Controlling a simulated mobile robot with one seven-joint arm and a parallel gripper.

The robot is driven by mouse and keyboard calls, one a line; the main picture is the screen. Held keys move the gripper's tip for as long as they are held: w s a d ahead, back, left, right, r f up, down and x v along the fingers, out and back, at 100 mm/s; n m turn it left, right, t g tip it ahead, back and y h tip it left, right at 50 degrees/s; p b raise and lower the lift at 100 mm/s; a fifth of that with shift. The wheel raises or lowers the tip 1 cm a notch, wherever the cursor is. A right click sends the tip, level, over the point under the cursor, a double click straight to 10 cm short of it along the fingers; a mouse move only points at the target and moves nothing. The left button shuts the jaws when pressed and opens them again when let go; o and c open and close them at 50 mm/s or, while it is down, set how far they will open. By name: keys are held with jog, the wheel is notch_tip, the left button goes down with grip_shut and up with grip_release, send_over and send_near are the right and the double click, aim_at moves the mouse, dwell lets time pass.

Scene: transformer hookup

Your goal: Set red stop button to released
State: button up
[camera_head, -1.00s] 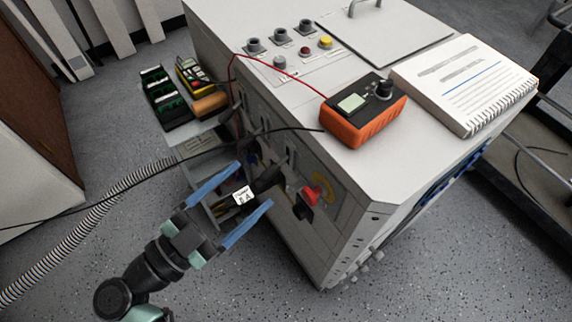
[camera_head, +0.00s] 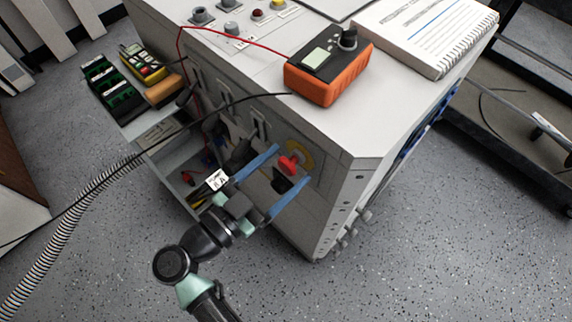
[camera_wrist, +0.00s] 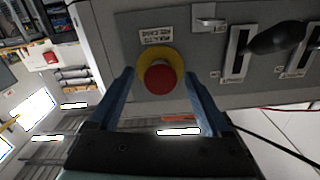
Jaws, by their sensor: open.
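The red stop button (camera_head: 289,164) sits on a yellow round plate on the side panel of the grey cabinet. In the wrist view the red button (camera_wrist: 160,77) lies between my two blue fingers, a little beyond their tips, with the yellow ring (camera_wrist: 170,54) around it. My gripper (camera_head: 291,163) is open and empty, pointing at the panel with a finger on either side of the button. It also shows in the wrist view (camera_wrist: 158,75). I cannot tell whether the button is pressed in or out.
An orange meter (camera_head: 331,78) and a spiral notebook (camera_head: 425,35) lie on the cabinet top (camera_head: 345,125). Black lever switches (camera_wrist: 275,38) are beside the button. A black cable hangs near my gripper.

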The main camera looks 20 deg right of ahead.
jog(key=shift+w+d, duration=0.2)
jog(key=shift+d, duration=0.3)
grip_shut()
